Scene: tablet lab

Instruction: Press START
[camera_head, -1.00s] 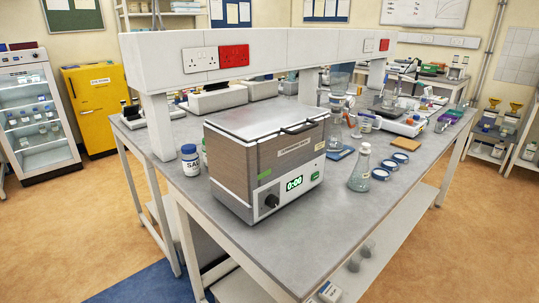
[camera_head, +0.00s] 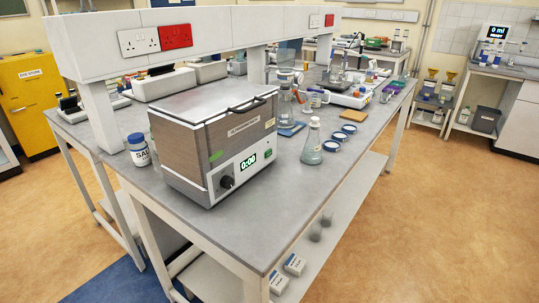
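A metal box-shaped bath (camera_head: 215,140) with a closed lid and a dark lid handle stands on the near left part of the grey bench (camera_head: 285,178). Its light front panel has a dark round knob (camera_head: 227,182), a green lit display (camera_head: 248,161) reading 0:00, and a small green button (camera_head: 268,153) right of the display. The button's lettering is too small to read. Neither of my grippers is in view.
A white jar with a blue lid (camera_head: 138,150) stands left of the bath. A shelf with sockets (camera_head: 155,39) runs above the bench. The floor (camera_head: 440,200) at right is clear.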

